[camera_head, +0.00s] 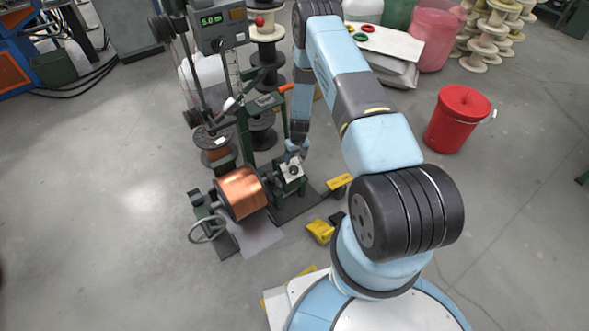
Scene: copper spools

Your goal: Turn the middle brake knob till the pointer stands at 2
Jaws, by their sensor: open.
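A pale plate with a small dark knob (294,170) sits on the green machine frame, to the right of the large copper spool (241,193). It looks like a brake knob; whether it is the middle one, I cannot tell. Its pointer and numbers are too small to read. My gripper (297,154) is open and points down just above and behind this plate, close to the knob. Whether the fingers touch the knob or stand around it, I cannot tell.
A smaller copper spool (218,157) and a grey display box (218,22) stand behind. A handwheel (207,230) is at the front left. Yellow blocks (320,231) lie on the floor near my base. A red bucket (458,119) stands right.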

